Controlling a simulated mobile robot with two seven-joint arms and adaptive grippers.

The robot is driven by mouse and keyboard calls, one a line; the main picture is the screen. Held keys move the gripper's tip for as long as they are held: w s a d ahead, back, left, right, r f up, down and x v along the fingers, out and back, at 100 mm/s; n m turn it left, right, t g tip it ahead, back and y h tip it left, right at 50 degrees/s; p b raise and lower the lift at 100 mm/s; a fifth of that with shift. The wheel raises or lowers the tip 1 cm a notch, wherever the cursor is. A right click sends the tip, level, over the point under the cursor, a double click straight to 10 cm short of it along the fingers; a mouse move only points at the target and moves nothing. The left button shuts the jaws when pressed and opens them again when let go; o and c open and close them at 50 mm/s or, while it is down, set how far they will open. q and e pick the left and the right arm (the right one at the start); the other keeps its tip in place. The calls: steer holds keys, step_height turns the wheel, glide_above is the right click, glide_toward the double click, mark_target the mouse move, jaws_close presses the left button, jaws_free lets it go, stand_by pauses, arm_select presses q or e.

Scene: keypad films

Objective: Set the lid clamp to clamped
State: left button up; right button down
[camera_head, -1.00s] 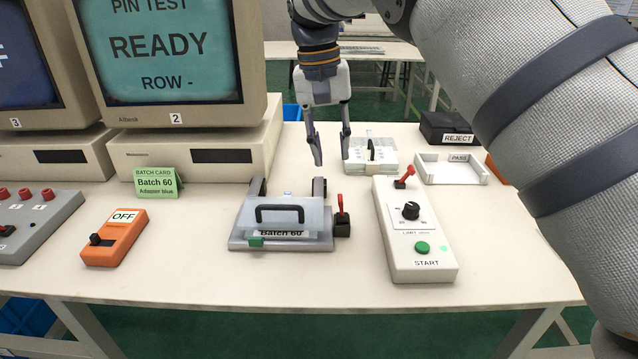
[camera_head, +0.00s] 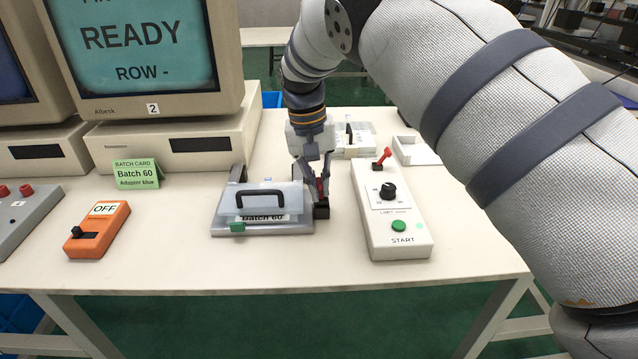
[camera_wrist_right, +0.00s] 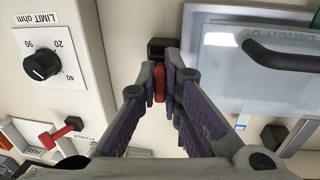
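The test fixture (camera_head: 225,222) stands in the middle of the table with its clear lid (camera_head: 285,192) lying down; the lid has a black handle (camera_head: 260,192). The lid clamp is a red lever (camera_wrist_right: 159,84) on a black block (camera_head: 321,210) at the fixture's right side. My right gripper (camera_head: 322,188) reaches down over it. In the right wrist view the two fingertips (camera_wrist_right: 159,76) are closed in on either side of the red lever, with no clear gap. The fingers hide much of the lever in the head view. My left gripper is not in view.
A white control box (camera_head: 408,245) with a red switch, black knob and green START button stands close to the right of the gripper. An orange OFF switch box (camera_head: 97,230) lies at left. A green batch card (camera_head: 138,174) and monitor (camera_head: 140,60) stand behind. The table's front strip is clear.

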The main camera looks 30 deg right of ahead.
steer(key=shift+w+a+f, duration=0.1)
steer(key=shift+f, duration=0.2)
steer(key=h+b, duration=0.1)
steer(key=g+h+b, duration=0.1)
steer(key=a+f+g+h+b, duration=0.1)
steer(key=b, duration=0.1)
steer(key=shift+w, duration=0.3)
steer(key=shift+a+r+h, duration=0.15)
steer(key=shift+h, duration=0.15)
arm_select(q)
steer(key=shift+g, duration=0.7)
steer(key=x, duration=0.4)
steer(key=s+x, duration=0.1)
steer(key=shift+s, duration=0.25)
arm_select(e)
steer(key=shift+r, duration=0.35)
steer(key=c, duration=1.7)
jaws_free()
